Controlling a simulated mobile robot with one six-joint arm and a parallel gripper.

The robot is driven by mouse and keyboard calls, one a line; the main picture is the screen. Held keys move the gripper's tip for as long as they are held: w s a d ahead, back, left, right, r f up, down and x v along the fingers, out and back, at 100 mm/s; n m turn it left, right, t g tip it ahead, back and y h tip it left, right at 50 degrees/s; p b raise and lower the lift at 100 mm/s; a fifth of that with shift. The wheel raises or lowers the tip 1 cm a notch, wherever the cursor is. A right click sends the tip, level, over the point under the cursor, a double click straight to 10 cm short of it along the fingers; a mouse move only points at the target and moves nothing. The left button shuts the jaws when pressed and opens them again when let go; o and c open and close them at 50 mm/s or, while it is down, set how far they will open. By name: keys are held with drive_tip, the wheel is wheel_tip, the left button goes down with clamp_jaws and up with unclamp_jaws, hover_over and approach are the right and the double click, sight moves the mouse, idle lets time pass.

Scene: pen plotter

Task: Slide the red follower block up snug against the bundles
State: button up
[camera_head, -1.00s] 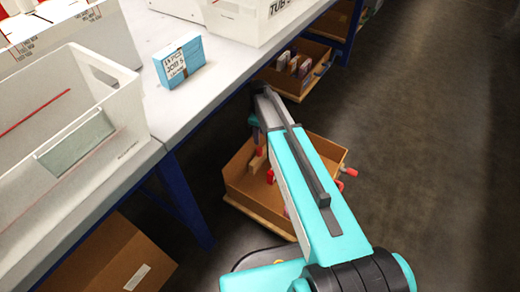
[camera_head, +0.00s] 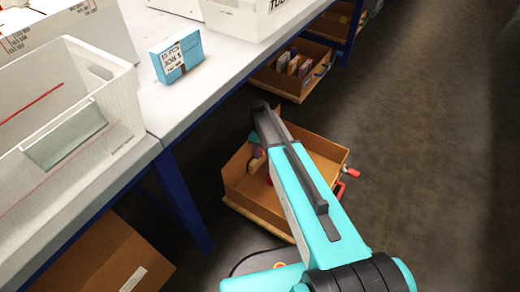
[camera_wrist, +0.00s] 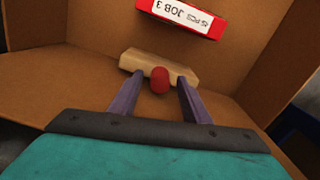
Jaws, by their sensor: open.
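The follower is a pale wooden block with a red knob (camera_wrist: 160,79) on it, lying across the drawer floor in the wrist view. A bundle with a red edge and a white "15 PCS JOB 3" label (camera_wrist: 183,14) lies beyond it, with bare drawer floor between them. My gripper (camera_wrist: 158,84) is open, its two purple fingers on either side of the red knob. I cannot tell whether they touch the knob or block. In the head view a bit of the pale block (camera_head: 257,164) shows; my arm hides most of the drawer's inside.
The open cardboard-brown drawer (camera_head: 238,197) has walls close around my gripper and a red handle (camera_head: 351,172). The workbench edge (camera_head: 205,97) overhangs at left. Another open drawer (camera_head: 282,84) holds bundles farther back. The floor (camera_head: 430,180) at right is clear.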

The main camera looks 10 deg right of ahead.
clamp_jaws()
drive_tip(key=shift+s, duration=0.15)
